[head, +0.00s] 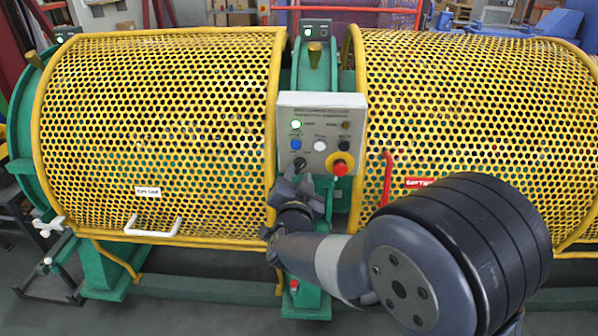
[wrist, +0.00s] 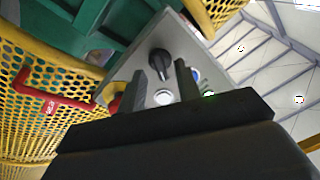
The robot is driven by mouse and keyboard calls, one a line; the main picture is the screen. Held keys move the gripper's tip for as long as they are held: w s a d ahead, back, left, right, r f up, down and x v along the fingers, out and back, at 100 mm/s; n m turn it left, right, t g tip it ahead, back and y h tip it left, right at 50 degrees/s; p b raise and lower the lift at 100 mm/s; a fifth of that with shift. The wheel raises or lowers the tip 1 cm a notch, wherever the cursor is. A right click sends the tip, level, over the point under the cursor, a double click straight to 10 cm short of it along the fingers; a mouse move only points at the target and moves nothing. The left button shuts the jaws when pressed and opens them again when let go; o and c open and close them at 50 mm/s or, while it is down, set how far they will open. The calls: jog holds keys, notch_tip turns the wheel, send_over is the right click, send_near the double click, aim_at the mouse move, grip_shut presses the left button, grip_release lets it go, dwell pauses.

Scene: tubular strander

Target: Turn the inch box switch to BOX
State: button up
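The inch box switch (head: 300,163) is a black rotary knob at the lower left of a grey control box (head: 322,101). In the wrist view the knob (wrist: 160,62) shows just beyond my fingertips, with its ridge tilted. My gripper (head: 296,178) is in front of the lower part of the box, close below the knob in the head view. In the wrist view my gripper (wrist: 161,76) has its two dark fingers apart with nothing between them. I cannot tell whether a finger touches the knob. The switch's label is too small to read.
A red emergency stop (head: 340,169) on a yellow plate is right of the knob. A blue button (head: 296,145), a white button (head: 320,146) and a black button (head: 344,146) sit above. Yellow mesh guards (head: 155,110) flank the box. A red handle (head: 387,178) is to the right.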

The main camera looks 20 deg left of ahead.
jog(key=shift+x, duration=1)
grip_shut()
